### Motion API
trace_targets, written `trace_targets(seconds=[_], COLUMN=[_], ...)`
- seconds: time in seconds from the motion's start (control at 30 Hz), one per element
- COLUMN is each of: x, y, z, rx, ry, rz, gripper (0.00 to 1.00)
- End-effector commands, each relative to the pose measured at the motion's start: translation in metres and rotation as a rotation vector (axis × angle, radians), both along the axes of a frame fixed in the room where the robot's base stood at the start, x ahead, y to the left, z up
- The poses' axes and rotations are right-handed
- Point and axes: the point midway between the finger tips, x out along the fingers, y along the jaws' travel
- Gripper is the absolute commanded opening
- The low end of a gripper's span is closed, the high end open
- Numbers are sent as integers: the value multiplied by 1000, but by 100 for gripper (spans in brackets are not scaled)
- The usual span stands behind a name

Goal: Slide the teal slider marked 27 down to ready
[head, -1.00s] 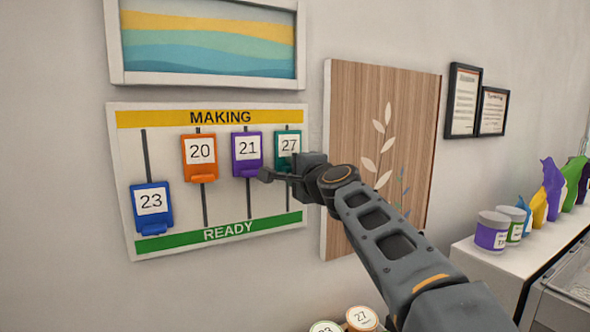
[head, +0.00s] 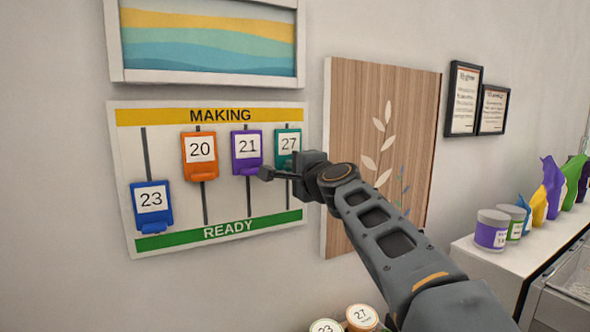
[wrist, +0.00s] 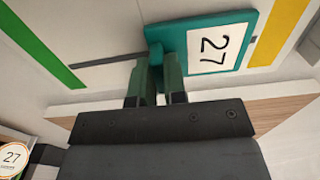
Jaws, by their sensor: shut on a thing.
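The teal slider marked 27 (head: 287,143) is at the top of the rightmost track, close under the yellow MAKING band (head: 220,116). In the wrist view the slider (wrist: 240,40) shows its teal frame and white 27 label. My gripper (head: 280,174) is at the slider's lower end. The wrist view shows my gripper's two fingers (wrist: 159,80) shut on the slider's lower lip (wrist: 154,50). The green READY band (head: 228,230) runs along the board's bottom, and the track below the slider is clear. My gripper hides the slider's lower part in the head view.
The orange slider 20 (head: 200,155) and purple slider 21 (head: 247,151) stand high on their tracks, the purple one close left of my gripper. The blue slider 23 (head: 152,204) sits low near READY. A wooden panel (head: 348,110) stands right of the board, behind my arm.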

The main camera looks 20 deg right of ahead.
Motion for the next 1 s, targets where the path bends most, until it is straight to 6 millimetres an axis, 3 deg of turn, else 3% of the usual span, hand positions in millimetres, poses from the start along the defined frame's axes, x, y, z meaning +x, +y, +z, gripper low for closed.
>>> trace_targets(seconds=[0.17,0.63,1.0], x=[0,0,1], y=[0,1,1], z=[-13,-91,-97], rx=[0,1,0], ry=[0,0,6], rz=[0,3,5], gripper=[0,0,0])
